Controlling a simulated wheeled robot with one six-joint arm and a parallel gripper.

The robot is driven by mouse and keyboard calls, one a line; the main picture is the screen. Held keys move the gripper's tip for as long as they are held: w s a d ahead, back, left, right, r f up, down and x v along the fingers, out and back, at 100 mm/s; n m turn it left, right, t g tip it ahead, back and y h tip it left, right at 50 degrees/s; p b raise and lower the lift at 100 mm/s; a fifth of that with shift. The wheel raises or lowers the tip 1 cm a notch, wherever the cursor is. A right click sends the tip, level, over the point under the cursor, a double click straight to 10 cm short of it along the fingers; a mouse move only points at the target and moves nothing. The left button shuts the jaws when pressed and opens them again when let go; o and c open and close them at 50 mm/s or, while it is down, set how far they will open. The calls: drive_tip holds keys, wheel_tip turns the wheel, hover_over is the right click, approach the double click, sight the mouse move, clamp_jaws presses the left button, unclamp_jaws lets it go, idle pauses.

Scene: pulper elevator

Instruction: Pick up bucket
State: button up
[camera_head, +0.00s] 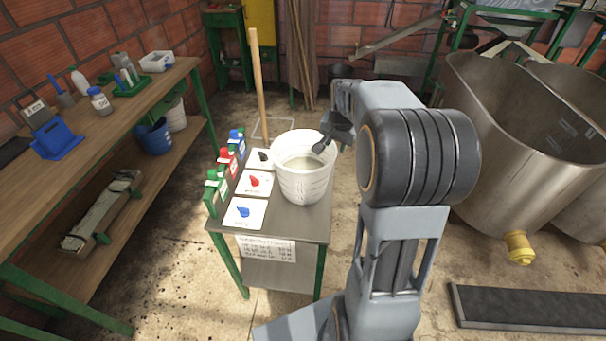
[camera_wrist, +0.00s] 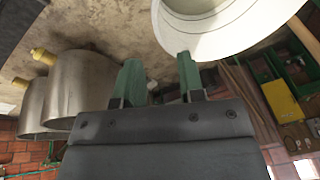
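A white bucket (camera_head: 303,180) stands upright on a small green-legged table (camera_head: 305,222) in the head view, with some pale content inside. My gripper (camera_head: 323,143) is at the bucket's right rim, partly hidden by my arm. In the wrist view, the bucket (camera_wrist: 215,38) fills the top right, cut off by the frame edge. My gripper (camera_wrist: 158,72) shows two green fingers spread apart with nothing clearly between them. The right finger's tip overlaps the bucket's edge there; I cannot tell whether they touch.
Cards with coloured scoops (camera_head: 246,211) and small coloured boxes (camera_head: 217,186) sit left of the bucket. A wooden pole (camera_head: 258,85) stands behind. A workbench (camera_head: 110,125) is at left, large metal tanks (camera_head: 500,130) at right.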

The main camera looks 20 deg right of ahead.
sight(331, 162)
drive_tip(key=x, duration=1)
drive_tip(key=shift+a+f+p, duration=0.15)
drive_tip(key=shift+f+p, duration=0.15)
drive_tip(key=shift+f, duration=0.1)
drive_tip(key=shift+c, duration=0.2)
clamp_jaws()
drive_tip(key=shift+r, duration=0.1)
idle(0.7)
